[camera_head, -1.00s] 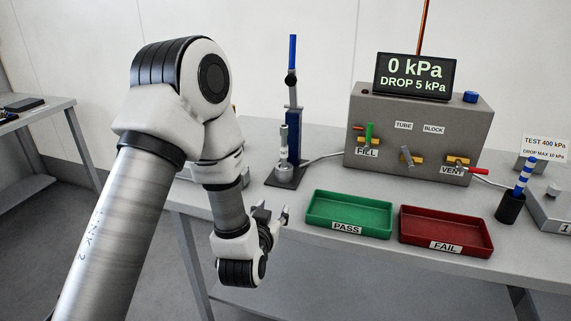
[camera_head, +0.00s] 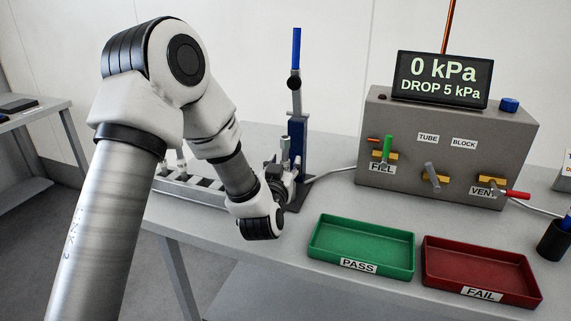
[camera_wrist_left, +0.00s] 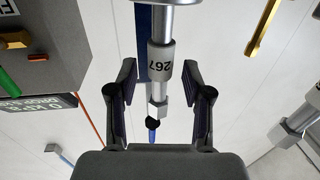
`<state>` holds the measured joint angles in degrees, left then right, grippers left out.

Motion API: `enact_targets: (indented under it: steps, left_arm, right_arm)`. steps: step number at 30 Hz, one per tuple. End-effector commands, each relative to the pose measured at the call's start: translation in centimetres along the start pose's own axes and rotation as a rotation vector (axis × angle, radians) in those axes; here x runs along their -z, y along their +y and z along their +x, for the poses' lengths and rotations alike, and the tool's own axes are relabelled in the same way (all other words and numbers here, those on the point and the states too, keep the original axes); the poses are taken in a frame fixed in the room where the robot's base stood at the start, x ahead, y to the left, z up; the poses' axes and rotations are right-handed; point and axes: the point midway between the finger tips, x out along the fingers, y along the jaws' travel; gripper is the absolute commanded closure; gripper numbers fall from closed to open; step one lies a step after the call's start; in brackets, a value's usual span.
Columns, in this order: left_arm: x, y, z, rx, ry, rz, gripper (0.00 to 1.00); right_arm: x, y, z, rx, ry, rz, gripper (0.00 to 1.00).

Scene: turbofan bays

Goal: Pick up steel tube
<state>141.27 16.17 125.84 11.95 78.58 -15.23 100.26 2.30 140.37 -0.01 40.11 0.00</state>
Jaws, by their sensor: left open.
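A steel tube with a grey collar marked 267 (camera_wrist_left: 161,62) and a hex nut shows in the left wrist view, between the two spread fingers of my left gripper (camera_wrist_left: 160,88). The fingers stand apart from it on both sides, with visible gaps. In the head view my left gripper (camera_head: 281,174) is at the clamp stand with the blue post (camera_head: 297,145) and blue lever. The tube (camera_head: 285,148) stands upright there, its lower part hidden by the gripper. My right gripper is in neither view.
A green PASS tray (camera_head: 342,254) and a red FAIL tray (camera_head: 508,297) lie in front of the grey test box (camera_head: 395,196), whose display reads 0 kPa. A rack (camera_head: 181,191) with metal fittings is partly hidden behind my left arm. Bare table lies between stand and trays.

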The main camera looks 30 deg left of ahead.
Motion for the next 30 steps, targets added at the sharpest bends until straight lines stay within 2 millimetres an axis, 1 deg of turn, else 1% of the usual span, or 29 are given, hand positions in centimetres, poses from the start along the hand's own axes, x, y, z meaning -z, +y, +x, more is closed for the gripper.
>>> enact_targets:
  steps: [1, 3, 9, 10, 11, 12, 13, 14, 25, 30]
  left_arm:
    - [0.2, -0.1, 0.8, 0.002, 0.002, -0.002, 0.5]
    - [0.1, -0.1, 1.5, 0.001, 0.001, -0.001, 0.5]
    - [0.0, 0.0, 1.7, 0.0, 0.0, 0.0, 0.5]
    - [0.0, 0.0, 1.7, 0.0, 0.001, 0.0, 0.57]
    - [0.0, 0.0, 1.7, 0.0, 0.001, 0.0, 0.68]
    - [0.0, 0.0, 1.7, 0.0, 0.001, 0.0, 0.82]
    - [0.0, 0.0, 1.6, 0.0, 0.001, 0.0, 0.93]
    - [0.0, 0.0, 1.6, 0.0, 0.0, 0.0, 1.0]
    - [0.1, 0.0, 1.6, 0.0, 0.001, 0.0, 1.0]
    - [0.8, 0.1, 1.9, -0.001, 0.001, 0.0, 1.0]
  right_arm:
    - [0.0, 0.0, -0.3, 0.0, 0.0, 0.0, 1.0]
    - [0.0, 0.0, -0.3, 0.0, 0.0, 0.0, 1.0]
    - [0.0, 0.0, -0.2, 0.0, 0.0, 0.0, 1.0]
    - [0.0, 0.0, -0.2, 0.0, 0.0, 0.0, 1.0]
    - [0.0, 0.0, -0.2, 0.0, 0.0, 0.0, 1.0]
    - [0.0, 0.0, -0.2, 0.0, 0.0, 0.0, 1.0]
    - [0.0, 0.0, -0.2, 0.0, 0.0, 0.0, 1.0]
    - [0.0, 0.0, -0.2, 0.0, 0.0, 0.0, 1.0]
    - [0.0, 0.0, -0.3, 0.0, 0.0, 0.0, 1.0]
    - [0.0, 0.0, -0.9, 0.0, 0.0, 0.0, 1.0]
